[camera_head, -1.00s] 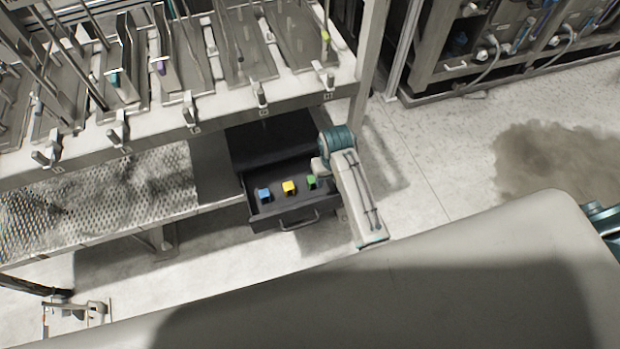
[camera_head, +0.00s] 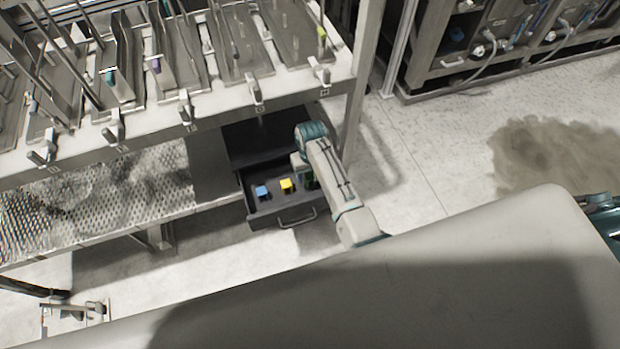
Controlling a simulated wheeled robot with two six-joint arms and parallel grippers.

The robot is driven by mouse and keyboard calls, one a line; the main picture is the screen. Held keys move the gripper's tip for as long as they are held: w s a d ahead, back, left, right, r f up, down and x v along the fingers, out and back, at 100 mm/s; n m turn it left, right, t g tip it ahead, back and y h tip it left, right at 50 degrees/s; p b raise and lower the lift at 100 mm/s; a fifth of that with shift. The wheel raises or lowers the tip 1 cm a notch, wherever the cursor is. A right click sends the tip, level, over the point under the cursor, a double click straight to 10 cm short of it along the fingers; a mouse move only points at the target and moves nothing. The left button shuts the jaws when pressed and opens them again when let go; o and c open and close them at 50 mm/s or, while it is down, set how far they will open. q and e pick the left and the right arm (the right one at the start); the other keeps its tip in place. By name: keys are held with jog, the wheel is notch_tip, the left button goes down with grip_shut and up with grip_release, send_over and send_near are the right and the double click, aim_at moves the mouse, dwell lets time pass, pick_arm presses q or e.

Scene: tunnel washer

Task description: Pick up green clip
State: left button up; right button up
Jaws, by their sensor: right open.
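The green clip (camera_head: 308,179) lies in the open black drawer (camera_head: 251,204), at the right end of a row of clips. It is mostly hidden behind my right arm. My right gripper (camera_head: 299,168) is open and over the drawer, close to the green clip; its fingertips are hard to make out, and I cannot tell whether they touch the clip. My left gripper (camera_head: 75,312) is at the lower left, far from the drawer, and its jaws are too unclear to judge.
A yellow clip (camera_head: 286,184) and a blue clip (camera_head: 262,191) lie left of the green one in the drawer. The drawer handle (camera_head: 297,219) is at its front. A rack table (camera_head: 220,117) with metal trays stands above. A post (camera_head: 360,85) rises right of the drawer.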

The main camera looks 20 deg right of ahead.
aim_at(311, 177)
notch_tip(311, 177, down, 4)
jog(key=shift+w+r, duration=0.15)
jog(key=shift+f, duration=0.4)
jog(key=c, duration=1)
pick_arm(q)
jog(key=shift+w, duration=0.25)
pick_arm(e)
jog(key=shift+c, duration=0.2)
pick_arm(q)
jog(key=shift+r, duration=0.15)
